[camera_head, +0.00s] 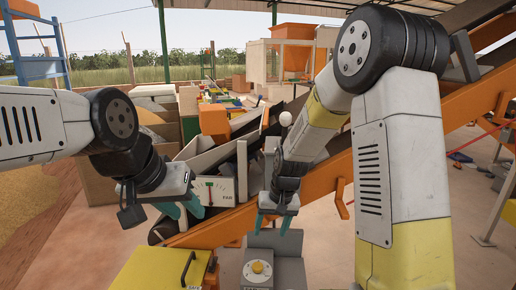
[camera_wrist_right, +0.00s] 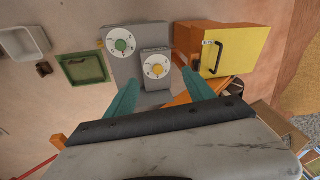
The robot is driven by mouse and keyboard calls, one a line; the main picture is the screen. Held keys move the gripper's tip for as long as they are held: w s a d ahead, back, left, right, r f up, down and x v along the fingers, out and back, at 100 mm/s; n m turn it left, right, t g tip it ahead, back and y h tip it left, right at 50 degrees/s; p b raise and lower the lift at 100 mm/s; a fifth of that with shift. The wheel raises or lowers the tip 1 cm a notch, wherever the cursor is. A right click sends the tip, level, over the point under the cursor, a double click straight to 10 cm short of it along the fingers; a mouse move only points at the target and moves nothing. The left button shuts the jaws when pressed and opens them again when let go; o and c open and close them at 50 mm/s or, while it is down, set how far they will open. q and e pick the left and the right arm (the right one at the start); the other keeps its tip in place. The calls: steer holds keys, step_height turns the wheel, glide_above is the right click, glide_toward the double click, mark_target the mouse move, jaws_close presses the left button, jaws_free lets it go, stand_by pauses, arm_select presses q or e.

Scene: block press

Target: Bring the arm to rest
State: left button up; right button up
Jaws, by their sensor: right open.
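My right arm comes in from the right in the head view, bent down at the elbow. My right gripper (camera_head: 272,222) points down, open and empty, above a grey control box (camera_head: 285,272) with a yellow dial (camera_head: 258,267). In the right wrist view my right gripper (camera_wrist_right: 159,72) has its two teal fingers spread, with the yellow dial (camera_wrist_right: 157,66) showing between them. Nothing is between the fingers; I cannot tell the exact height above the box. My left gripper (camera_head: 184,208) hangs at the left, its teal fingers apart and empty, near a white gauge marked FAR.
A yellow box (camera_head: 160,268) with a black handle stands at the front left. The gauge (camera_head: 212,191) and a white-knobbed lever (camera_head: 285,119) are close to the arms. An orange-framed conveyor (camera_head: 440,112) runs behind. A green dial (camera_wrist_right: 121,43) is beside the yellow one.

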steer(key=s+d+r+t, duration=0.1)
steer(key=s+d+r, duration=0.25)
steer(key=r, duration=0.35)
steer(key=s+d+r+t, duration=0.1)
steer(key=s+d+r, duration=0.1)
steer(key=s+r, duration=0.35)
steer(key=s+d+r+t, duration=0.2)
steer(key=s+d+r, duration=0.2)
steer(key=s+r, duration=0.4)
steer(key=s, duration=0.2)
steer(key=shift+s+d+m, duration=0.3)
steer(key=shift+s+d, duration=0.05)
steer(key=shift+d, duration=0.05)
